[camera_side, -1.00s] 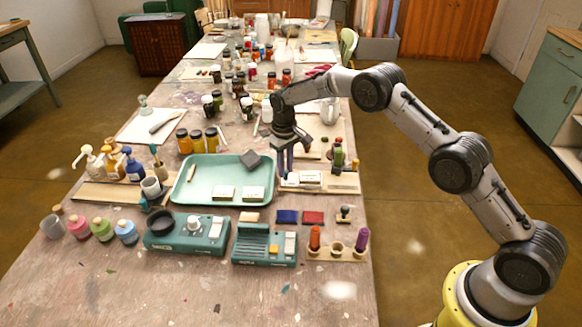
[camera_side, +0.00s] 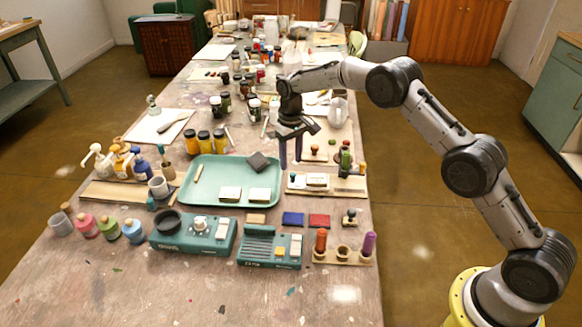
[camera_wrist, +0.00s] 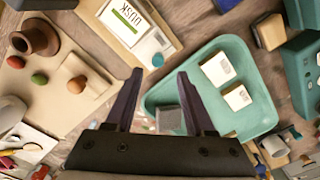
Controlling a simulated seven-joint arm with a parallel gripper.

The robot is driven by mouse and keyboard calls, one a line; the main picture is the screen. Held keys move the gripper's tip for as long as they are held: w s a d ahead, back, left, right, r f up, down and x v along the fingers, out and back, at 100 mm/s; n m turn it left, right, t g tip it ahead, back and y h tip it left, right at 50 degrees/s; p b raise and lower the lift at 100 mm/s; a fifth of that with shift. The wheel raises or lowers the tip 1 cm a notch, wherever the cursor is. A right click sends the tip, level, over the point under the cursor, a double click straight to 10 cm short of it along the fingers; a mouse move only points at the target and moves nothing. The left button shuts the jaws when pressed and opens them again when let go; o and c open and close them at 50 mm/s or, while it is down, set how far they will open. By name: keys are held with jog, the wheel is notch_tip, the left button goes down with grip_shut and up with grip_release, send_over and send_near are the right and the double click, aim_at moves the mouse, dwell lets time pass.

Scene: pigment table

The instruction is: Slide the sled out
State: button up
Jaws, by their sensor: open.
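Which part is the sled is not clear. The likeliest is the white block labelled DUSK (camera_wrist: 128,18), on a pale wooden base at the top of the wrist view. The side view shows a white block (camera_side: 317,179) on a wooden base (camera_side: 345,189), right of the teal tray. My gripper (camera_side: 291,165) is open and empty, fingers pointing down, above the table behind that base. In the wrist view, my gripper's fingertips (camera_wrist: 158,76) are apart with nothing between them, below the labelled block in the picture.
The teal tray (camera_side: 187,190) holds two pale blocks and a dark block. A wooden board with round knobs (camera_wrist: 60,85) lies left in the wrist view. Teal devices (camera_side: 193,243) and a peg rack (camera_side: 343,257) stand in front. Jars crowd behind.

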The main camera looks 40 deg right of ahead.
notch_tip(320, 180, up, 10)
jog(key=shift+f, duration=0.15)
dwell(0.3)
